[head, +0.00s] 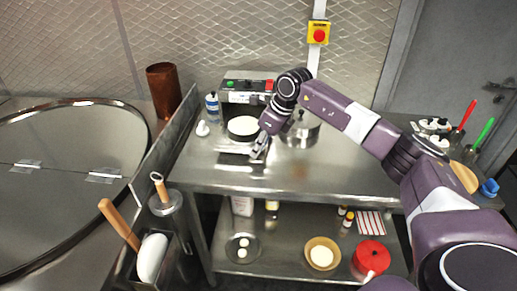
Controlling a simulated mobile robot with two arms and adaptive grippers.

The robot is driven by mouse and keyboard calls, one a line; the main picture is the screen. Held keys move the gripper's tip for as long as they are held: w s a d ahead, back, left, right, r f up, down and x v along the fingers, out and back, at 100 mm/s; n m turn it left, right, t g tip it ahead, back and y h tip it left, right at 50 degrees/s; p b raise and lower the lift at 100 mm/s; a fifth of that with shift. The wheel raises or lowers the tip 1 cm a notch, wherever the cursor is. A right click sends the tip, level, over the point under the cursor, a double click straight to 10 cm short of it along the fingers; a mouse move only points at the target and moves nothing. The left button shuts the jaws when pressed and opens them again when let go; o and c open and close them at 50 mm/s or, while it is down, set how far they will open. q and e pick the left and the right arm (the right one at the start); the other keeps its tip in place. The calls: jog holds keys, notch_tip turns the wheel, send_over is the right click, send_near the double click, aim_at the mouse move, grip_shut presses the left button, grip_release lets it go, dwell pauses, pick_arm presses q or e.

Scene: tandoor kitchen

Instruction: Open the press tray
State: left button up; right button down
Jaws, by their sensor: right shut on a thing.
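The press (248,90) stands at the back of the steel table, with a green and a red button on its front panel and a round pale plate below. The press tray (234,158) is a flat metal piece low at the front of the press, partly covered by my gripper. My right gripper (259,153) reaches down at the front right of the press and is shut on the tray's front part. The exact grip is small and hard to see. My left gripper is not in view.
A steel pot (303,132) stands close to the right of my gripper. A blue-labelled bottle (212,107) stands left of the press. The steel table (300,175) is clear in front. A low metal partition (160,150) borders the left side.

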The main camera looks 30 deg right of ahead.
jog(key=shift+w+r, duration=0.15)
jog(key=c, duration=2.1)
grip_release()
jog(key=shift+d, duration=0.1)
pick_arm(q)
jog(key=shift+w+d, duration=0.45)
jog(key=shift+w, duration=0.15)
pick_arm(e)
jog(key=v, duration=1.2)
